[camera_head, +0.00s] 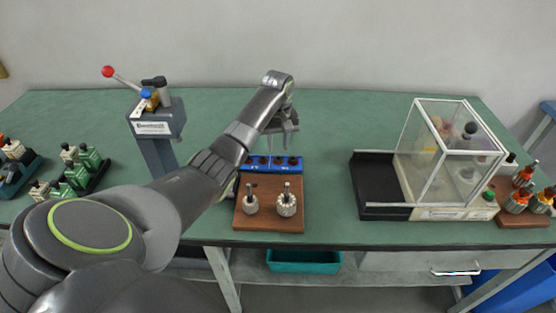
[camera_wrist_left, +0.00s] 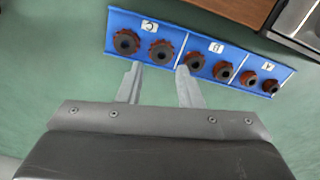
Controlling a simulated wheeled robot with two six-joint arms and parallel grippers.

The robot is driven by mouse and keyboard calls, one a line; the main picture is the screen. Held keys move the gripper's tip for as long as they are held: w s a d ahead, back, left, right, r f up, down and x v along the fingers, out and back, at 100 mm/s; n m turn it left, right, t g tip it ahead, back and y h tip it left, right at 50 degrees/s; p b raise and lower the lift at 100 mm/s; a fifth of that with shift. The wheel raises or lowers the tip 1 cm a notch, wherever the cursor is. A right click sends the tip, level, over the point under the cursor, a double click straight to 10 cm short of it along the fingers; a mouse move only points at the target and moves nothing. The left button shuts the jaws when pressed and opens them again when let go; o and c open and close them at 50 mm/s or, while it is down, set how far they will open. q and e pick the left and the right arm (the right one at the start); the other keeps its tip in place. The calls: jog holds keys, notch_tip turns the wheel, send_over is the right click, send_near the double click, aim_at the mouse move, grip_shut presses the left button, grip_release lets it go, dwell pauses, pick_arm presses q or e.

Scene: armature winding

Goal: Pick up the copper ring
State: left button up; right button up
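Several reddish-brown, copper-coloured rings with dark centres sit in pairs in a blue tray (camera_head: 295,170), which also shows in the left wrist view (camera_wrist_left: 205,43). The pairs get smaller from left to right in the wrist view. My left gripper (camera_wrist_left: 158,65) is open and empty. Its fingertips are at the tray's near edge, on either side of one larger ring (camera_wrist_left: 160,51); another large ring (camera_wrist_left: 126,41) is just left of it. In the head view my left gripper (camera_head: 279,150) points down over the tray and partly hides it. My right gripper is not in view.
A brown board (camera_head: 268,222) with two metal armatures stands in front of the tray. A grey lever press (camera_head: 160,120) is to the left. A clear box (camera_head: 452,155) beside a black tray (camera_head: 378,188) is to the right. The green bench (camera_head: 330,125) is clear behind the tray.

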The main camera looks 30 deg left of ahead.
aim_at(278, 162)
pick_arm(q)
jog(key=f, duration=0.4)
jog(key=shift+s+d+f, duration=0.1)
jog(key=shift+s+f, duration=0.05)
jog(key=shift+s, duration=0.1)
jog(key=shift+c, duration=0.4)
jog(key=c, duration=0.5)
jog(key=shift+c, duration=0.2)
